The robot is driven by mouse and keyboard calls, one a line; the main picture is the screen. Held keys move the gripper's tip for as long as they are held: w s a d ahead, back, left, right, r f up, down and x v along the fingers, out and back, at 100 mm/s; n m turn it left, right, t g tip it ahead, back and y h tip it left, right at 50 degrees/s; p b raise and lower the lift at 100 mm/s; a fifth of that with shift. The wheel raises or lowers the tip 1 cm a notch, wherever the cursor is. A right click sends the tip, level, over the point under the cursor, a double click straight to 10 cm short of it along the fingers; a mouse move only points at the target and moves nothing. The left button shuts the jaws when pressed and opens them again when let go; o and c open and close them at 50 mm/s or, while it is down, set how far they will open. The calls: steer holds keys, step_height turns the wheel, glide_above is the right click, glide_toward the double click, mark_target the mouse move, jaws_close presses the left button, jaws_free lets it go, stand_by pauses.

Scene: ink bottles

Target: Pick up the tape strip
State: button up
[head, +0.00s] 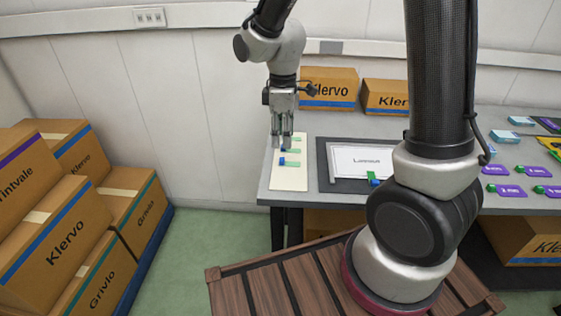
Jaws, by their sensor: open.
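Several small green strips with blue ends lie in a column on a cream board (288,181) at the table's left end. I take these for the tape strips. The nearest strip (294,164) shows most clearly; the middle strip (293,151) and far strip (295,139) are partly behind my fingers. My gripper (281,147) points down over the board's far half, open, with nothing seen between its fingers. I cannot tell whether the fingertips touch a strip. Another green and blue piece (373,179) is at the front of a dark mat.
The dark mat (325,178) bears a framed white sheet (365,160). Purple cards (510,191) with green pieces and small light-blue boxes (505,136) are on the right. My arm hides part of the table.

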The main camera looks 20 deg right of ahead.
mark_target(281, 159)
steer(key=shift+f+n, duration=0.25)
steer(key=shift+n, duration=0.05)
steer(key=f, duration=0.7)
steer(key=shift+w+a+f, duration=0.1)
steer(key=shift+w+f, duration=0.1)
steer(key=c, duration=0.8)
